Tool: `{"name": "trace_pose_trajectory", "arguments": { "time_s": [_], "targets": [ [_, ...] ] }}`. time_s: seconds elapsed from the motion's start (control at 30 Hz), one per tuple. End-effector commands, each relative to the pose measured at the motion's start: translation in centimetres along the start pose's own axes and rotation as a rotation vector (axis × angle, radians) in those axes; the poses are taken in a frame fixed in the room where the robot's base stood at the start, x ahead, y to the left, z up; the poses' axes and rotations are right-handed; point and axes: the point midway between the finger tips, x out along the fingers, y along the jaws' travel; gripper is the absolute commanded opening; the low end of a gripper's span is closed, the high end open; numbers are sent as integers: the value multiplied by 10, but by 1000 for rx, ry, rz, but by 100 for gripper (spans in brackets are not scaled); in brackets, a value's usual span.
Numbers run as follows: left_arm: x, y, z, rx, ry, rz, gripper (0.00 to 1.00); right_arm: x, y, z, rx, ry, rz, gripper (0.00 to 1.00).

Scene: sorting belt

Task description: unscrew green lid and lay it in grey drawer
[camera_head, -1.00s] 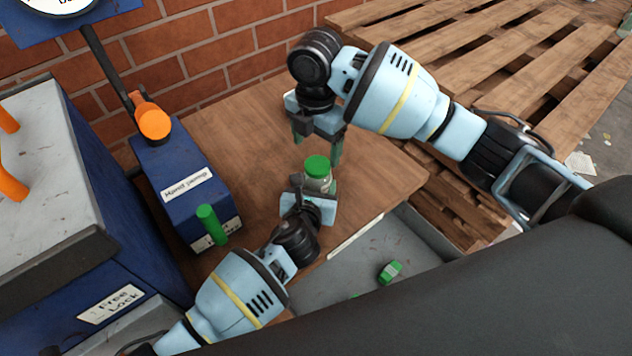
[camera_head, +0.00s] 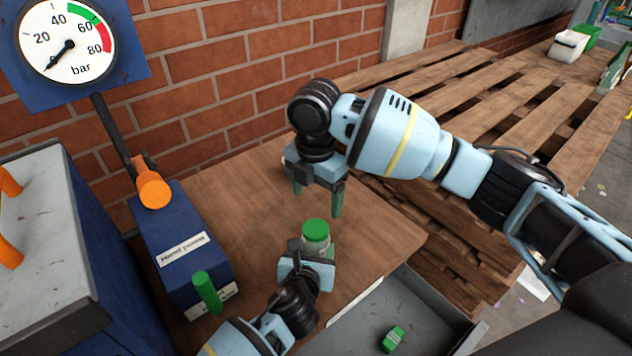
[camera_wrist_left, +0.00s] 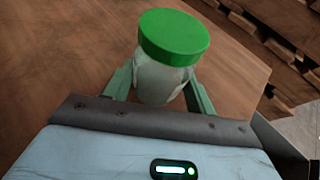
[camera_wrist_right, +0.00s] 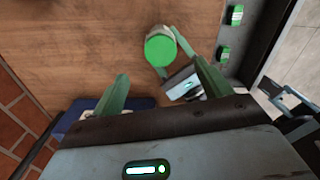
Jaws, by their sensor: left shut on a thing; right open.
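A clear jar (camera_wrist_left: 160,80) stands on the wooden bench with the green lid (camera_head: 316,230) on top of it. The lid also shows in the left wrist view (camera_wrist_left: 174,37) and the right wrist view (camera_wrist_right: 160,48). My left gripper (camera_head: 312,252) is shut on the jar's body, below the lid. My right gripper (camera_head: 317,206) is open and empty, pointing down above and behind the jar.
A blue hand pump (camera_head: 180,243) with a green handle (camera_head: 207,291) and an orange knob (camera_head: 153,189) stands left of the jar. A pressure gauge (camera_head: 67,42) hangs above. A wooden pallet (camera_head: 480,110) lies at the right. The bench behind the jar is clear.

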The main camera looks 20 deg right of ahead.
Motion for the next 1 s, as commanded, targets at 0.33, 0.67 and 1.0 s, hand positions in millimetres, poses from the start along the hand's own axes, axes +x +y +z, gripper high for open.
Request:
{"name": "trace_pose_trajectory", "arguments": {
  "time_s": [0.33, 0.67, 1.0],
  "targets": [
    [0, 0, 0, 0, 1, 0, 15, 58, 0, 0, 0, 0, -1, 77],
    [0, 0, 0, 0, 1, 0, 15, 82, 0, 0, 0, -1, 1, 77],
    [0, 0, 0, 0, 1, 0, 15, 83, 0, 0, 0, -1, 1, 69]
  ]
}}
